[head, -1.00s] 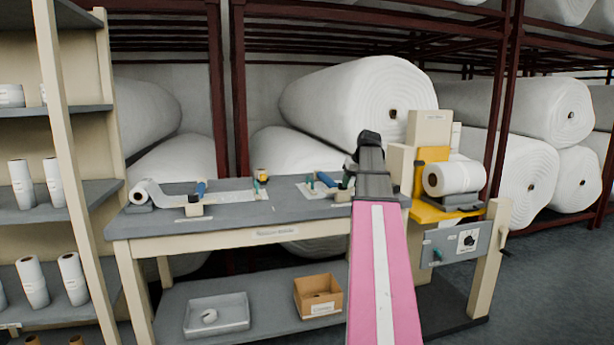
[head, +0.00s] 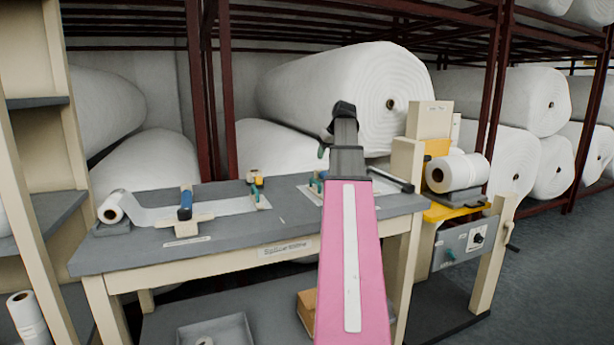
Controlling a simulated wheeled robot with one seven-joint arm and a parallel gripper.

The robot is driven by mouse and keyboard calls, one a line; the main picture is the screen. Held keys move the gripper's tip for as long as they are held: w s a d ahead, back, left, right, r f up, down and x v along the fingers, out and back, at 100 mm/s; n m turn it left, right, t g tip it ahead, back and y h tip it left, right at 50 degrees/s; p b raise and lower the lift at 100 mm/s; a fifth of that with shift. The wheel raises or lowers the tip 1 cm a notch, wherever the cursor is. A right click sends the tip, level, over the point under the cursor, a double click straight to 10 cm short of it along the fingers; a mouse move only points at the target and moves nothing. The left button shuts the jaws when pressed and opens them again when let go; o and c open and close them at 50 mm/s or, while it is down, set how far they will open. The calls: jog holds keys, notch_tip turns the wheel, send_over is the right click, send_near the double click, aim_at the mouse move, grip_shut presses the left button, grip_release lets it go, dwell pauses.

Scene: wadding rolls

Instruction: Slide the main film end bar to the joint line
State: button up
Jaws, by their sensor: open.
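A film strip (head: 225,207) runs right from a white roll (head: 112,209) across the grey splice table (head: 230,238). A cream bar with a blue handle (head: 185,204) lies across this strip near the roll. A second pale sheet (head: 309,195) lies right of a bare gap, partly hidden behind my arm. My gripper (head: 344,110) is open, seen from behind above the table's right part, apart from the blue-handled bar. Its fingertips are mostly hidden.
A dark rod (head: 392,180) lies at the table's right. A yellow stand holds a white roll (head: 457,172). Shelving (head: 40,207) stands left.

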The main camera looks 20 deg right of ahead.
jog(key=x, duration=1)
jog(key=shift+w+a+f, duration=0.15)
jog(key=shift+f, duration=0.2)
grip_shut()
